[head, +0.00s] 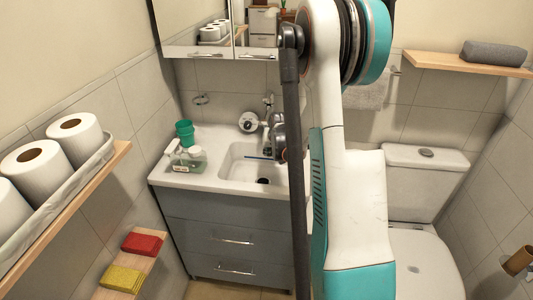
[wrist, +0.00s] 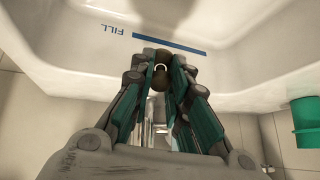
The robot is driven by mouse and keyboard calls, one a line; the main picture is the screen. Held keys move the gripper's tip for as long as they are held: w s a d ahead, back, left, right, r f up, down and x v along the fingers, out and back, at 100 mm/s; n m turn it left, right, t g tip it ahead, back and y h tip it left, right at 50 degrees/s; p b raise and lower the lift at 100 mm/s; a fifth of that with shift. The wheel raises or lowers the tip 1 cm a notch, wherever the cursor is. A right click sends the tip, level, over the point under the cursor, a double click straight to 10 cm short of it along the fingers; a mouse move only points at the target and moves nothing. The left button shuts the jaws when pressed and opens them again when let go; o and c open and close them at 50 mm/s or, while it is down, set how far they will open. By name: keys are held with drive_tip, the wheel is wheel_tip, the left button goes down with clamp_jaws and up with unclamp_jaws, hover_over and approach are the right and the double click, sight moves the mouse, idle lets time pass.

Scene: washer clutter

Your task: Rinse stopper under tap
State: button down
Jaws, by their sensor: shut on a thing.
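In the wrist view my gripper (wrist: 163,66) is shut on a small dark stopper (wrist: 158,80) with a ring at its top, held between the teal finger pads. The basin wall with a blue line and the word FILL lies behind the fingertips. The chrome tap (head: 268,103) stands at the basin's back, partly hidden by my arm. The stopper cannot be made out in the head view. No water stream can be made out.
A green cup (head: 184,132) and a clear bottle with green contents (head: 190,157) stand on the basin's left ledge. The cup also shows in the wrist view (wrist: 306,122). A mirror cabinet (head: 197,31) hangs above; the toilet (head: 425,180) is at right.

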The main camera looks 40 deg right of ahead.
drive_tip(key=shift+a, duration=0.15)
drive_tip(key=shift+w+a, duration=0.15)
drive_tip(key=shift+a, duration=0.3)
drive_tip(key=shift+d, duration=0.1)
drive_tip(key=shift+s+d, duration=0.2)
drive_tip(key=shift+d, duration=0.35)
drive_tip(key=s+a+b, duration=0.1)
drive_tip(key=s+a, duration=0.1)
drive_tip(key=s, duration=0.5)
drive_tip(key=shift+s+a, duration=0.15)
drive_tip(key=shift+s, duration=0.2)
idle(1.4)
